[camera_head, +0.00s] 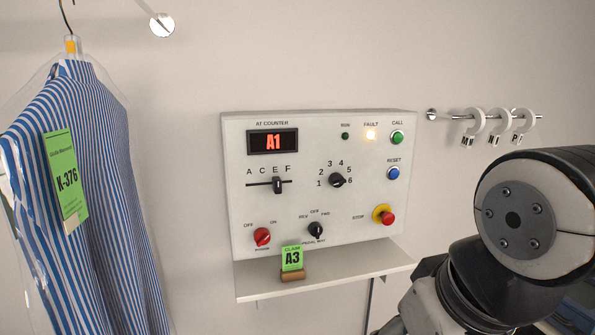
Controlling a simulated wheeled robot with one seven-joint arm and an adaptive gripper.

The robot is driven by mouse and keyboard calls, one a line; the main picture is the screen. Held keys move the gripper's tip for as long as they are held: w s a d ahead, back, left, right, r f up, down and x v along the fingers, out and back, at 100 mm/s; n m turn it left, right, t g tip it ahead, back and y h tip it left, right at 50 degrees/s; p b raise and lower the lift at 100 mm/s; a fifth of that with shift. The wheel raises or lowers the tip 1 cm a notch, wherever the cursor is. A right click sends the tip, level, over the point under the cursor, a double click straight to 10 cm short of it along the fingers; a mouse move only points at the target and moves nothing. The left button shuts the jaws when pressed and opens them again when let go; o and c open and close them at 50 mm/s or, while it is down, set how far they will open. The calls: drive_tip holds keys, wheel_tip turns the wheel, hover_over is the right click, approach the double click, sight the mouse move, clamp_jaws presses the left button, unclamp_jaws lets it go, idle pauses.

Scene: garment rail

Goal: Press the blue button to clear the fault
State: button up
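The blue button (393,173) sits on the right side of the grey control panel (350,228), under the label RESET. The green CALL button (397,138) is above it and the red STOP button (387,217) on its yellow collar is below it. The FAULT lamp (371,135) glows warm white. The RUN lamp (345,136) is dark green. The red display (273,142) reads A1. My arm fills the lower right, apart from the panel. My gripper is not visible in this view.
A shelf (330,277) juts out below the panel and holds a green A3 claim tag (292,258) in a wooden stand. A striped shirt (100,190) in clear plastic hangs at left. A short rail (450,117) with lettered rings is right of the panel.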

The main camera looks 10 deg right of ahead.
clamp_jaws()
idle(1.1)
